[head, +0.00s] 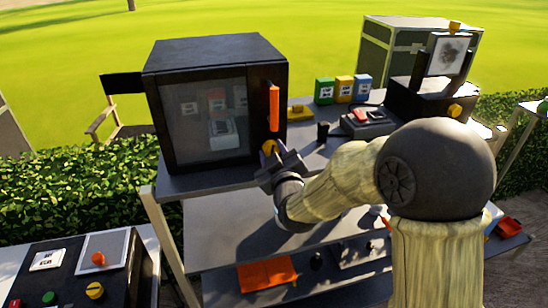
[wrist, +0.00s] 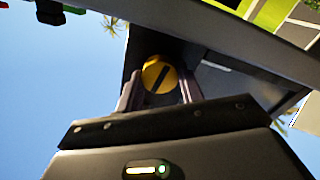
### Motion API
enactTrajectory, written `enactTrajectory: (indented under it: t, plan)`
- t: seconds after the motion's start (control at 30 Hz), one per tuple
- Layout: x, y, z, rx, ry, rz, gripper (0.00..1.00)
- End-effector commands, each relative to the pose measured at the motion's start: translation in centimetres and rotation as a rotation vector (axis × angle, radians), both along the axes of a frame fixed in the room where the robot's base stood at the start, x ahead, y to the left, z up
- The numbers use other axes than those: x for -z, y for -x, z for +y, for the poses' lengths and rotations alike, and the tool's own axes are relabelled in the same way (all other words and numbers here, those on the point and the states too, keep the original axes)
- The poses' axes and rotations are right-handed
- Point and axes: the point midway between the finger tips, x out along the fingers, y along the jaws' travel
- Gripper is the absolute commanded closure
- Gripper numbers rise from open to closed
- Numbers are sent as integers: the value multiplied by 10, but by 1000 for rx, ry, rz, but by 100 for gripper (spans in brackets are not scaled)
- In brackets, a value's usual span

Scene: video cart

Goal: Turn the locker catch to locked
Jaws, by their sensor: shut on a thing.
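The locker (head: 215,52) is a black box with a glass front door and an upright orange handle (head: 273,108). Its yellow round catch (head: 269,146) sits low on the front, under the handle. My gripper (head: 274,160) is at the catch and partly covers it. In the wrist view the yellow catch (wrist: 152,66) shows between the two fingers of my gripper (wrist: 158,88), which are shut on it. A dark bar runs slantwise across the catch's face. Marks for locked or unlocked cannot be made out.
The locker stands on the top shelf (head: 185,185) of a cart. Green, yellow and blue boxes (head: 344,89) and a grey device with a red part (head: 368,117) stand to its right. A control panel (head: 70,270) is at the lower left. The shelf (head: 225,228) below is partly hidden by my arm.

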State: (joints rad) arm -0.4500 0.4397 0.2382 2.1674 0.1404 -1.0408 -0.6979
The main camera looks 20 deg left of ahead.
Motion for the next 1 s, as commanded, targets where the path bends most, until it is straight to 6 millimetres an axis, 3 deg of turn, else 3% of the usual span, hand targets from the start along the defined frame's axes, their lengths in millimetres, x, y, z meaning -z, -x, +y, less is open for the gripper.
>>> enactTrajectory:
  t: [1.0]
  plan:
    - [6, -2, -3, 2, -782, 467, 86]
